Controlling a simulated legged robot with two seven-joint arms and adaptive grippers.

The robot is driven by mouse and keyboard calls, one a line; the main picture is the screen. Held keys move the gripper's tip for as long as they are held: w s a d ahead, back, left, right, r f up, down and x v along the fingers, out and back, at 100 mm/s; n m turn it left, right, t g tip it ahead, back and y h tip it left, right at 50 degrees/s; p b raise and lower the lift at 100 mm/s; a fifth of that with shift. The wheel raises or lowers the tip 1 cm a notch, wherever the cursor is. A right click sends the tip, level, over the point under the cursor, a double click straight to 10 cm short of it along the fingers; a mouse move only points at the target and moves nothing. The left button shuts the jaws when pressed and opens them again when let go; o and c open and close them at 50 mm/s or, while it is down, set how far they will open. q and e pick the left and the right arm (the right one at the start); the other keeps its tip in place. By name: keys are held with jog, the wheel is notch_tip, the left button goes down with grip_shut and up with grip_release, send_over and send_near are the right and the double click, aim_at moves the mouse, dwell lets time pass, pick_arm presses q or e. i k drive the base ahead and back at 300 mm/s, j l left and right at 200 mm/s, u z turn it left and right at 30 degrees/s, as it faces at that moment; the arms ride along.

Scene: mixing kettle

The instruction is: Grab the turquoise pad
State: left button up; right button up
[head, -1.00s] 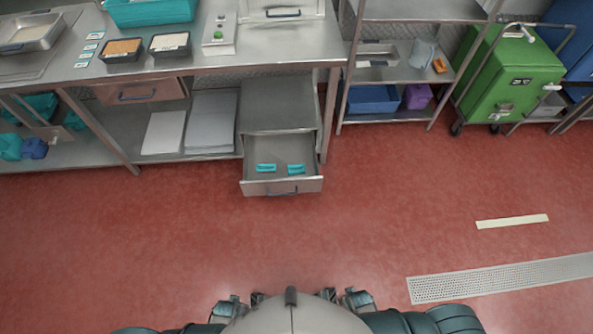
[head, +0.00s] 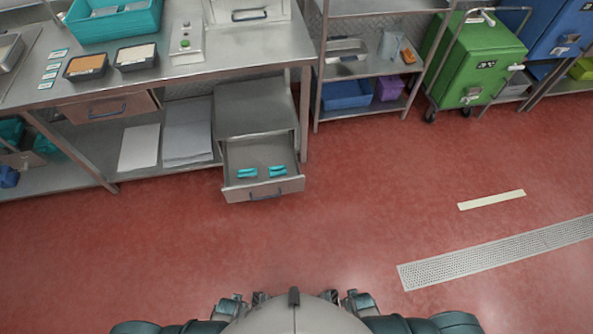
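Two small turquoise pads lie apart in an open metal drawer (head: 268,186) under the workbench: the left pad (head: 247,173) and the right pad (head: 278,171). My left gripper (head: 257,299) and my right gripper (head: 335,297) are at the bottom of the head view, close to my body. Both are well short of the drawer, with red floor between. They are small and partly hidden, so their finger opening does not show. Nothing is seen held in them.
The steel workbench (head: 235,55) carries a turquoise crate (head: 110,27), two dark food tubs and a control box (head: 187,40). A shelf rack (head: 360,70) and a green wheeled bin (head: 470,65) stand to the right. The floor before the drawer is clear.

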aim_at(280, 169)
jog(key=i+j+z, duration=0.1)
jog(key=z, duration=0.3)
jog(key=j+z, duration=0.3)
jog(key=z, duration=0.15)
jog(key=j+z, duration=0.25)
jog(key=z, duration=0.15)
jog(key=j+z, duration=0.25)
jog(key=z, duration=0.2)
jog(key=j+z, duration=0.25)
jog(key=z, duration=0.15)
jog(key=k+j+z, duration=0.15)
jog(key=j, duration=0.35)
jog(key=k+j+z, duration=0.15)
jog(key=j, duration=0.3)
jog(key=k+j+z, duration=0.1)
jog(key=k+j, duration=0.25)
jog(key=k+j+z, duration=0.15)
jog(key=j, duration=0.4)
jog(key=k+j+z, duration=0.15)
jog(key=k+j, duration=0.25)
